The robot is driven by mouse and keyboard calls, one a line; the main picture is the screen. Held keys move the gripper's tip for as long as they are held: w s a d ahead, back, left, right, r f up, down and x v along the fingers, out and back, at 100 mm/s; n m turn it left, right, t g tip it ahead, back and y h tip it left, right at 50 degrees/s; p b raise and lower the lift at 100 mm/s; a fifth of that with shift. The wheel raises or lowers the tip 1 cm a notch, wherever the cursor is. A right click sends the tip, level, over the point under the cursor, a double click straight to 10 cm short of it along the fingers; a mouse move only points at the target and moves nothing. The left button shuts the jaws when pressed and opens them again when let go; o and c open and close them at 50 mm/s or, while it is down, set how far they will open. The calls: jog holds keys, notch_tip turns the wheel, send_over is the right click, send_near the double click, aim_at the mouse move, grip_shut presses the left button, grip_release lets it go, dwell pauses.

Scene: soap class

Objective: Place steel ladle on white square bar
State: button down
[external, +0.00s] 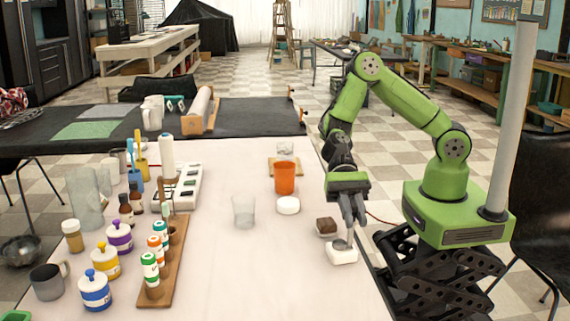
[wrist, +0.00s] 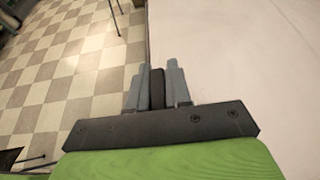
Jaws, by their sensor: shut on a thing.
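The white square bar (external: 341,256) lies on the pale table near its right edge, below my gripper. My gripper (external: 354,218) points down over it, shut on the steel ladle. The ladle's small grey metal end (external: 341,243) shows at the bar's top face; I cannot tell whether it touches or hangs just above. In the wrist view, a dark upright piece, apparently the ladle's handle (wrist: 157,88), stands between the two grey fingers of my gripper (wrist: 158,85). The bar does not show in the wrist view.
A white round bar (external: 288,205), an orange cup (external: 285,178) and a clear glass (external: 244,212) stand further left. Bottles and jars crowd the left side. The table's front middle is clear.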

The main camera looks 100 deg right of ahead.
jog(key=shift+r, duration=0.1)
jog(key=c, duration=1.1)
grip_release()
jog(key=shift+o, duration=0.2)
jog(key=p+v, duration=0.5)
jog(key=v, duration=0.6)
jog(key=s+d+r+n+t+h, duration=0.2)
jog(key=s+d+r+n+h, duration=0.4)
jog(key=s+d+n, duration=0.2)
jog(key=s+d+r+n+t+h, duration=0.3)
jog(key=s+d+r+n+h, duration=0.3)
jog(key=s+d+n, duration=0.3)
jog(key=s+n+h, duration=0.1)
jog(key=s, duration=0.1)
jog(key=shift+s+r+t, duration=0.3)
